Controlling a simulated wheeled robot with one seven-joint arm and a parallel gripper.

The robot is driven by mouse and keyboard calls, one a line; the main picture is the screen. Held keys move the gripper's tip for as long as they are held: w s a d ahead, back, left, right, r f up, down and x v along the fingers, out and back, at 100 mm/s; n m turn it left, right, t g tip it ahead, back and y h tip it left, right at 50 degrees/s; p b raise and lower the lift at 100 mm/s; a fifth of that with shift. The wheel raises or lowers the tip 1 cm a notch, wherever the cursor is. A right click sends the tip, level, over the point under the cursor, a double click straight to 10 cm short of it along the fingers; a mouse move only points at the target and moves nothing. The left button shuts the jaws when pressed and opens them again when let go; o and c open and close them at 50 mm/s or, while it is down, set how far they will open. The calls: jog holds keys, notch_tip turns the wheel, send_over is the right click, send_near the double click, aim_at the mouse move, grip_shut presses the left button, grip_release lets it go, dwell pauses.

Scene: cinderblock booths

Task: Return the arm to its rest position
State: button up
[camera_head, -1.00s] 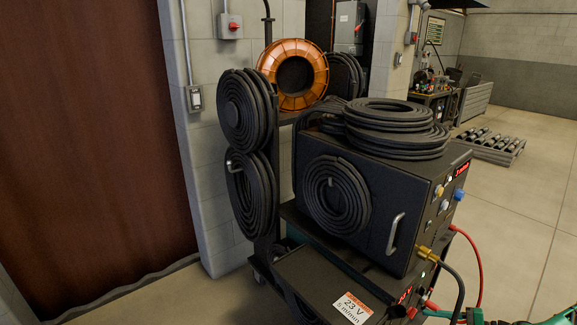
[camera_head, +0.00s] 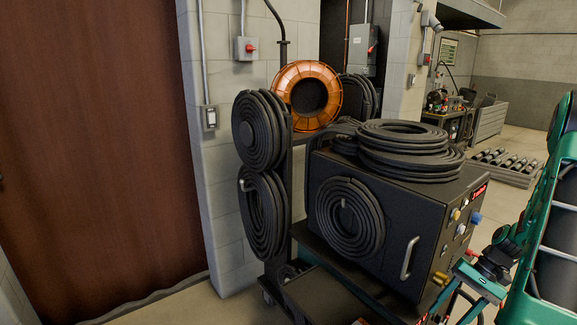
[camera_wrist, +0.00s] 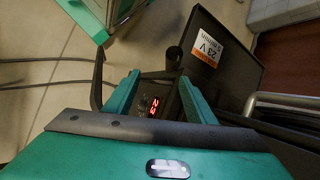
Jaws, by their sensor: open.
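My gripper (camera_wrist: 157,88) is open in the wrist view. Its two teal fingers stand apart, with nothing held between them. Behind the gap is the dark front of the lower welding unit (camera_wrist: 225,75), with a red lit display (camera_wrist: 154,106). In the head view my teal arm fills the right edge. Its lower end reaches the front of the welding cart at the bottom. The fingertips are hard to make out there, and I cannot tell whether they touch the cart.
A black welder box (camera_head: 400,245) with coiled cables (camera_head: 405,150) on top stands close to the arm. An orange spool (camera_head: 308,95) sits behind it. A brown door (camera_head: 95,150) is at the left. A rack of cylinders (camera_head: 510,168) stands at the back right, on open floor.

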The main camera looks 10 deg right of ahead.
jog(key=s+a+r+n+h, duration=0.1)
jog(key=s+a+r+h, duration=0.1)
jog(key=s+a+r, duration=0.3)
jog(key=a+r+n+g+h, duration=0.1)
jog(key=a+r+h, duration=0.15)
jog(key=r, duration=0.45)
jog(key=s+a+r+n+h, duration=0.1)
jog(key=s+a+r, duration=0.2)
jog(key=a+r, duration=0.3)
jog(key=s+a+r, duration=0.2)
jog(key=s+r, duration=0.1)
jog(key=s, duration=0.3)
jog(key=shift+a+t+h, duration=0.35)
jog(key=shift+a+t, duration=0.05)
